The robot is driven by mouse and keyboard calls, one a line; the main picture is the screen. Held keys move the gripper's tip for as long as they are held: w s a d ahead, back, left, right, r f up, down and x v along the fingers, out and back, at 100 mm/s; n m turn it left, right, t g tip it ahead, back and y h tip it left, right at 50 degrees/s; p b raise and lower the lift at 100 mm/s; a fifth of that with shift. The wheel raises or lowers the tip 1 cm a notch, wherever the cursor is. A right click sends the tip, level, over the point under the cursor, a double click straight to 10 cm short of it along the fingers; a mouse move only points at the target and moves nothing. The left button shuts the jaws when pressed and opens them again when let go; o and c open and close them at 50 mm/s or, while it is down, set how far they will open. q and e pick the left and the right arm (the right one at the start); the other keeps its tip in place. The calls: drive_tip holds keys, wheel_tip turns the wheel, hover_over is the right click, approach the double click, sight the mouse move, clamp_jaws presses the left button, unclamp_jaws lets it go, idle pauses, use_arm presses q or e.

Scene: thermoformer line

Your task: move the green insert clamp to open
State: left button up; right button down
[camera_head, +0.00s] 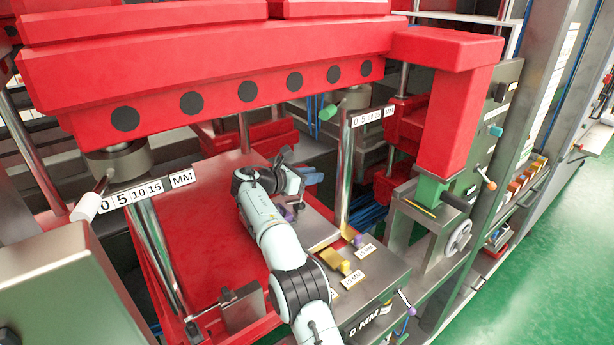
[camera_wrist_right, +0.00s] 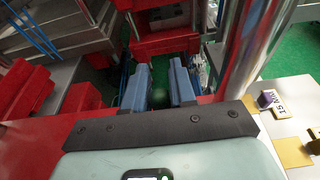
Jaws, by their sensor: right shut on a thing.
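A green handle (camera_head: 327,112) shows in the head view at the top of the rear steel post, beside a scale plate. I cannot tell whether this is the insert clamp. My right gripper (camera_head: 310,176) is over the red bed, left of that post and below the handle. In the right wrist view its two blue fingers (camera_wrist_right: 160,90) stand a little apart. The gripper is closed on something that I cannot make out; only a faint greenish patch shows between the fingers. My left gripper is out of view.
A red beam (camera_head: 220,85) hangs overhead. Steel posts (camera_head: 345,165) stand near the arm. A handwheel (camera_head: 458,238) is at right. The green floor (camera_head: 560,230) beyond is clear.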

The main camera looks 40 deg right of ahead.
drive_tip(key=d+f, duration=0.1)
drive_tip(key=d+f+y, duration=0.1)
drive_tip(key=shift+s+d+f, duration=0.2)
drive_tip(key=shift+d+f, duration=0.1)
drive_tip(key=shift+f+y, duration=0.1)
drive_tip(key=shift+y, duration=0.2)
drive_tip(key=c, duration=1)
unclamp_jaws()
drive_tip(key=shift+d+r, duration=0.1)
drive_tip(key=shift+r, duration=0.1)
drive_tip(key=v, duration=1.3)
drive_tip(key=shift+a, duration=0.25)
